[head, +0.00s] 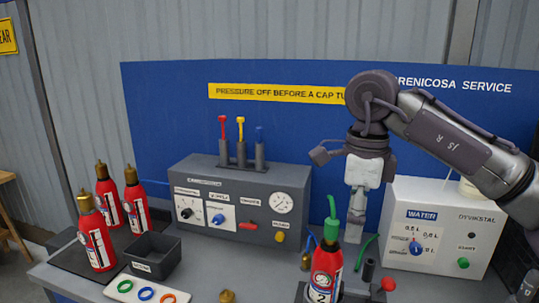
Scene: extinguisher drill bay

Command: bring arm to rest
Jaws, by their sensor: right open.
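My right arm comes in from the right, over the white water box (455,212). My right gripper (355,230) points down, open, in front of the blue back panel, just right of and behind the front red extinguisher (326,272). This extinguisher stands upright at the bench's front, with a green fitting on its top. I cannot tell whether the gripper touches anything. My left gripper is not in view.
A grey control box (240,203) with gauge and knobs stands left of the gripper. Three red extinguishers (97,236) with brass tops stand at left, near a dark tray (152,258) and a white ring holder (122,290). A brass cap (227,296) lies at the front.

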